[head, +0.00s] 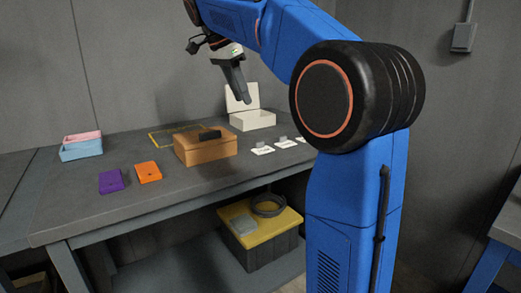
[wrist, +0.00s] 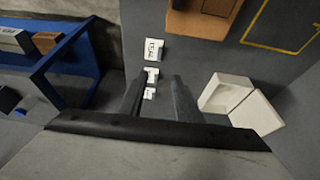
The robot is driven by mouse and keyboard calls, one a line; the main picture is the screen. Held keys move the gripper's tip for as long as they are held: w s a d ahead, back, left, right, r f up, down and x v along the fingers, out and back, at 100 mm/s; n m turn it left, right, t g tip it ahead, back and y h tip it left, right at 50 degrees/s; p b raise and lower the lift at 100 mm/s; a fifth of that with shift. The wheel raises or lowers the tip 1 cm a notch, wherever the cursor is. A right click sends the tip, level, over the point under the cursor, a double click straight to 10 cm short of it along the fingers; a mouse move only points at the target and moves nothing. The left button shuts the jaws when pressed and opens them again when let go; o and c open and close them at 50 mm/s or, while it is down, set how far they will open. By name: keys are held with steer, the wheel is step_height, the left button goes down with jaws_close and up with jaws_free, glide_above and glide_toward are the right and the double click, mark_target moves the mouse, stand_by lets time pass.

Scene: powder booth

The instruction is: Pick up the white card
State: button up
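Three small white cards with dark print lie in a row on the grey bench. In the head view the first white card (head: 263,150) is at the left of the row, with the middle card (head: 286,143) and a third (head: 302,139) to its right. In the wrist view they run down the picture, from the largest card (wrist: 155,50) to the middle card (wrist: 151,75) and the lowest card (wrist: 150,94). My gripper (head: 241,98) is above the bench, near the white box. Its fingers (wrist: 157,85) are apart, with nothing seen between them but the cards below.
An open white box (head: 252,121) stands behind the cards. A brown box (head: 206,151) with a black object (head: 210,134) on top is left of them. Purple (head: 111,182) and orange (head: 148,172) boxes and pink-and-blue trays (head: 81,150) are farther left. A yellow outline (head: 165,137) marks the bench.

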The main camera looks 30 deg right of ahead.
glide_toward(263, 147)
steer(key=shift+w+d, duration=0.15)
steer(key=shift+w, duration=0.25)
steer(key=shift+a+x, duration=0.1)
steer(key=shift+x, duration=1.4)
steer(key=shift+a+x, duration=0.15)
steer(key=shift+x, duration=1.4)
steer(key=shift+s+f, duration=0.1)
steer(key=shift+c, duration=0.7)
jaws_close()
